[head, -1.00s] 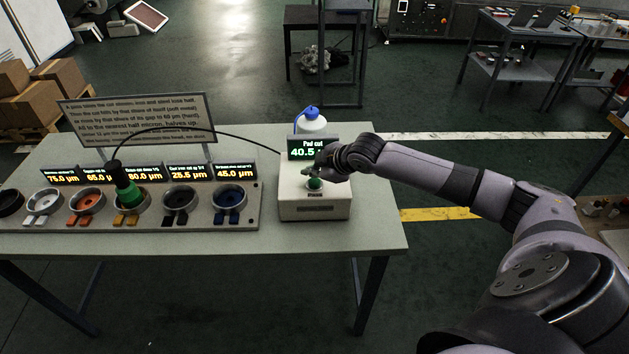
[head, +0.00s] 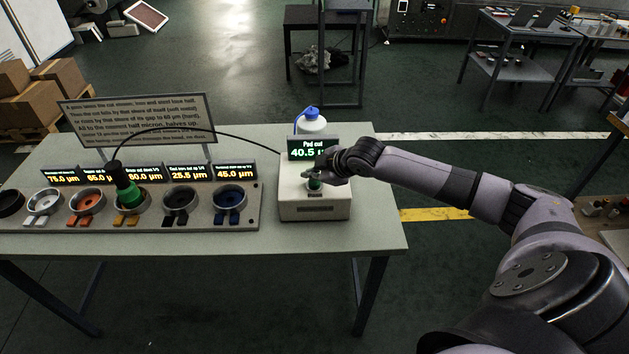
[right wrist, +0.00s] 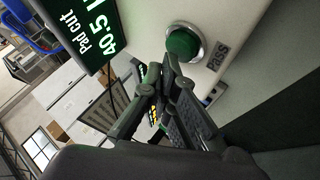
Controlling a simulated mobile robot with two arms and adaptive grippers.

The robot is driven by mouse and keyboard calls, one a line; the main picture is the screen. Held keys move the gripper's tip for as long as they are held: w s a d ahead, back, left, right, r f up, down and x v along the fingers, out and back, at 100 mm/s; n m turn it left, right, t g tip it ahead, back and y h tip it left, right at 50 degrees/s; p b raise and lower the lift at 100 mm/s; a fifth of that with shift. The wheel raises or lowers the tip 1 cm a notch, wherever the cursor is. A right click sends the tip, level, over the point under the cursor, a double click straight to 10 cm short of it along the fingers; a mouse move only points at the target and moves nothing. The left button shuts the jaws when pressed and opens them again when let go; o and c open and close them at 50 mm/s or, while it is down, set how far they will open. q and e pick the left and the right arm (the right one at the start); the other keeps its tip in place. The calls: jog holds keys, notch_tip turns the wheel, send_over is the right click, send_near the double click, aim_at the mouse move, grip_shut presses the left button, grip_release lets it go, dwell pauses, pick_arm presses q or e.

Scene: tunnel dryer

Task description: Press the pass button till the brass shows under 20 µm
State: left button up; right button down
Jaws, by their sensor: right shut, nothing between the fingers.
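The green pass button (head: 315,185) sits on a white box (head: 316,208) on the table, and the word "Pass" shows beside it in the right wrist view (right wrist: 183,43). The box's display (head: 314,149) reads "Pad cut 40.5". My right gripper (head: 314,174) is shut and empty, its fingertips close at the button; I cannot tell whether they touch it. In the right wrist view its fingers (right wrist: 160,76) are together. A row of cups has displays reading 75.0, 65.0, 60.0, 25.5 and 45.0 µm. Their name labels are too small to single out the brass. My left gripper is out of view.
A green tool (head: 126,187) with a black cable stands in the cup with yellow tabs (head: 131,222). A text sign (head: 138,120) stands behind the cups. A white bottle with a blue cap (head: 312,121) stands behind the box. The table's right end (head: 383,215) is clear.

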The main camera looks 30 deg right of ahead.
aim_at(313, 183)
jog(key=shift+f, duration=0.6)
dwell(0.8)
jog(key=shift+r+p, duration=0.95)
notch_tip(313, 183, up, 5)
jog(key=p, duration=0.5)
jog(key=shift+r, duration=0.1)
dwell(0.5)
